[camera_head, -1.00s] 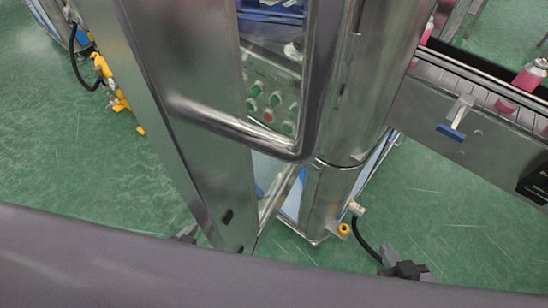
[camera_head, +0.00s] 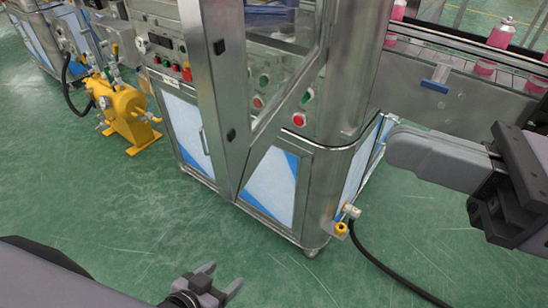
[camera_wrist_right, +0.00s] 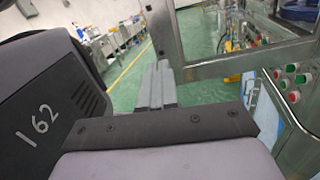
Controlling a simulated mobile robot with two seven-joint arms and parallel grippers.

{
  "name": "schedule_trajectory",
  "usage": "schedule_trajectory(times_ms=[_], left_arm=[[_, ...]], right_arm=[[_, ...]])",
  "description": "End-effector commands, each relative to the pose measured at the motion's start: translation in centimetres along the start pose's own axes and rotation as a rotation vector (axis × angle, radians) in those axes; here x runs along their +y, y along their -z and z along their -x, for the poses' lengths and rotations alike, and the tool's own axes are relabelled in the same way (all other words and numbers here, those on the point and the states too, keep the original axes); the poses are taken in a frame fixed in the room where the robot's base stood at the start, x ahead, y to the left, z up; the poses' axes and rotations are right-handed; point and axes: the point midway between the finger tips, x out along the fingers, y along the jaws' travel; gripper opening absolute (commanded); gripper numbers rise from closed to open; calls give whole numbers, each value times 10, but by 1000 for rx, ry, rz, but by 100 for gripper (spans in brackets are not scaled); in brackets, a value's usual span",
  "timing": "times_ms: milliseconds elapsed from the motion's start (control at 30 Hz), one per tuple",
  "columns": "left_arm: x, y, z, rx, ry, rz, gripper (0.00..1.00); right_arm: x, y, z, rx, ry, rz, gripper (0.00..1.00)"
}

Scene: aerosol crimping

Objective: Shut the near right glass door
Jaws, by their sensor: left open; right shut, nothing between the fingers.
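The near right glass door has a metal frame (camera_head: 288,92) around a clear pane. In the head view it stands out at an angle from the cabinet, its lower bar slanting up to the right. Its frame (camera_wrist_right: 240,62) also shows in the right wrist view. My right gripper (camera_wrist_right: 160,66) is shut and empty, its fingertips just left of the frame's lower corner; contact cannot be told. In the head view my right arm's end comes in from the right, beside the machine. My left gripper (camera_head: 222,277) is open and empty at the bottom, well away from the door.
A conveyor (camera_head: 440,75) with pink cans runs at the upper right. A yellow device (camera_head: 130,110) stands on the floor at left. A black hose (camera_head: 385,270) lies at right. Green floor is open in front.

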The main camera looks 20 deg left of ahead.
Motion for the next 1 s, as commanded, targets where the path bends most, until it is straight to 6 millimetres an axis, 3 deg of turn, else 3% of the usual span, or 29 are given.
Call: schedule_trajectory(times_ms=[267, 1000], left_arm=[[0, 2, 0, 3, 0, -1, 68], [-8, 14, 13, 6, 20, -18, 68]], right_arm=[[0, 5, -9, 63, 23, 94, 0], [-3, 12, -126, 59, 22, 89, 0]])
